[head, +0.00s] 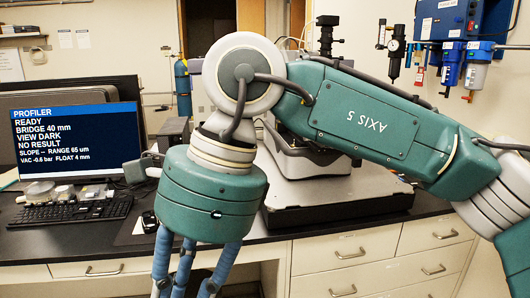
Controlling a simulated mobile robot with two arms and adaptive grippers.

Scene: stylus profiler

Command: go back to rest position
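My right arm comes in from the right across the middle of the head view, its green link marked "AXIS 5". It bends at a round grey joint and its wrist points down. My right gripper (190,278) hangs at the lower left with blue fingers. The fingertips are cut off by the bottom edge, so I cannot tell whether they are open or shut, or whether they hold anything. My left gripper is not in view. The profiler (318,160) stands on the bench behind my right arm, which hides much of it.
A monitor (75,142) reads PROFILER, READY, VIEW DARK, NO RESULT. A keyboard (70,213), small dishes (40,190) and a mouse (149,221) lie on the dark bench (60,240). Drawers (350,254) are below. Air regulators (452,62) hang at the upper right.

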